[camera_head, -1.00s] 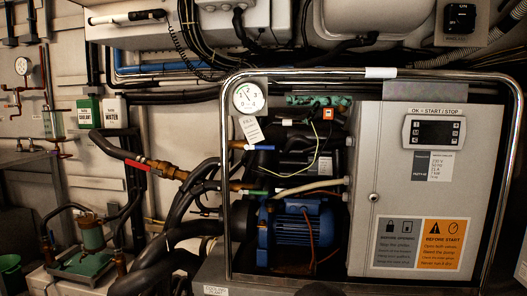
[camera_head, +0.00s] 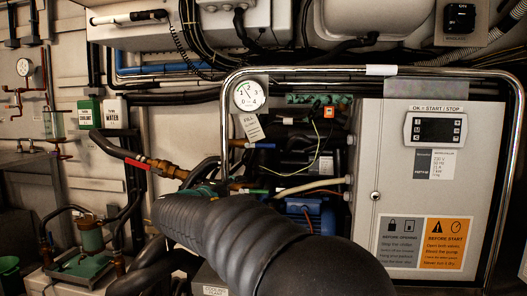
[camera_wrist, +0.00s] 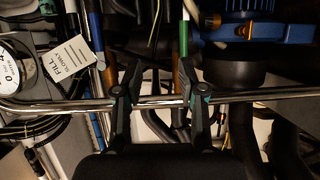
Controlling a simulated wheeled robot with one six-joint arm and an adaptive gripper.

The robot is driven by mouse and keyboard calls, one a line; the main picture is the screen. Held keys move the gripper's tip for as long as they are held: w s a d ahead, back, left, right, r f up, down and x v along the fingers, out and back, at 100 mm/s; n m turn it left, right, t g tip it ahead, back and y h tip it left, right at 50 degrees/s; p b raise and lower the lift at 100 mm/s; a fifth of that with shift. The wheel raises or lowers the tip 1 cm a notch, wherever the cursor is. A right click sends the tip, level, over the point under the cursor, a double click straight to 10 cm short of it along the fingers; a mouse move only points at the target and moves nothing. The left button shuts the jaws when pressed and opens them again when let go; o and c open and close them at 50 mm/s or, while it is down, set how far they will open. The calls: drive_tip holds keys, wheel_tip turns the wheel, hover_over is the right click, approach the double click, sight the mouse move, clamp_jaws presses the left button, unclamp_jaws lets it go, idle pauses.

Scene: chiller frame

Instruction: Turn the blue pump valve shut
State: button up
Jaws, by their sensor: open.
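The blue valve handle (camera_head: 264,146) is a short bar on a brass fitting beside the pressure gauge and the FILL SLOWLY tag. In the wrist view a blue handle (camera_wrist: 96,32) is at upper left, right of the tag. A green handle (camera_head: 256,192) sits lower; in the wrist view it (camera_wrist: 184,38) is above the right finger. My gripper (camera_wrist: 158,80) is open and empty, with the chrome rail crossing the picture at its fingers. Its tips lie between the blue and green handles in that view, apart from the blue one. In the head view my arm mostly hides it.
The chrome rail (camera_head: 330,74) frames the unit and also runs across the wrist view (camera_wrist: 255,95). The blue pump (camera_head: 305,208) is partly hidden by my arm. Black hoses crowd the left side. A grey control box (camera_head: 390,170) stands at right.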

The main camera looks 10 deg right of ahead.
drive_tip(key=t+h, duration=0.2)
approach(264, 147)
drive_tip(key=s+a, duration=0.2)
drive_tip(key=shift+m, duration=0.5)
drive_tip(key=p+x, duration=0.1)
drive_tip(key=x, duration=0.8)
drive_tip(key=p+x, duration=0.1)
drive_tip(key=x, duration=0.3)
drive_tip(key=shift+w+d+f+p, duration=0.2)
drive_tip(key=shift+w+d+p, duration=0.05)
drive_tip(key=shift+p, duration=0.1)
clamp_jaws()
